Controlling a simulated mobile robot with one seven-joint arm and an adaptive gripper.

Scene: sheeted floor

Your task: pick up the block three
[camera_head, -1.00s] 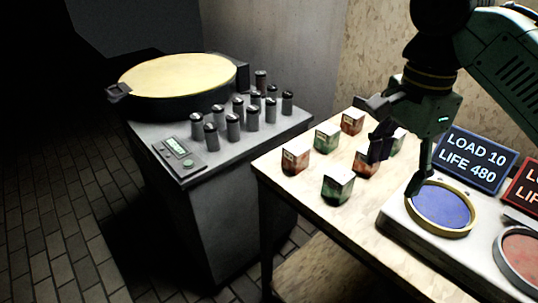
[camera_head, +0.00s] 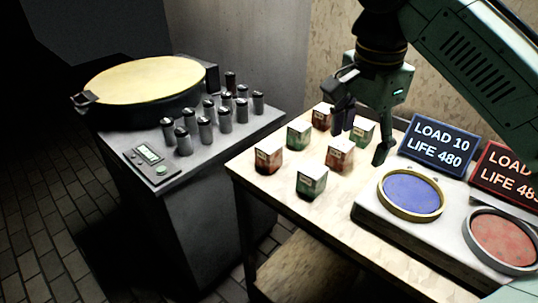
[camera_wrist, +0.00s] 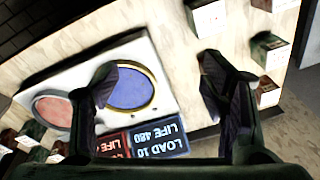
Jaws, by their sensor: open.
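Several small blocks with pale tops stand on the wooden table. In the head view there is a front-left red block (camera_head: 268,160), a front green block (camera_head: 311,181), a middle red block (camera_head: 340,154), a back-left green block (camera_head: 299,135), a back red block (camera_head: 321,118) and a right green block (camera_head: 364,132). Their markings are too small to read, so I cannot tell which is block three. My gripper (camera_head: 364,136) is open and empty above the table, its fingers partly over the right green block. In the wrist view my gripper (camera_wrist: 160,84) spans board and table, with blocks right of it.
A pale board with a blue round pad (camera_head: 411,196) and a red round pad (camera_head: 503,238) lies right of the blocks. A blue sign (camera_head: 438,146) and a red sign (camera_head: 508,177) stand behind. A grey cabinet (camera_head: 190,215) with several cylinders stands left, across a gap.

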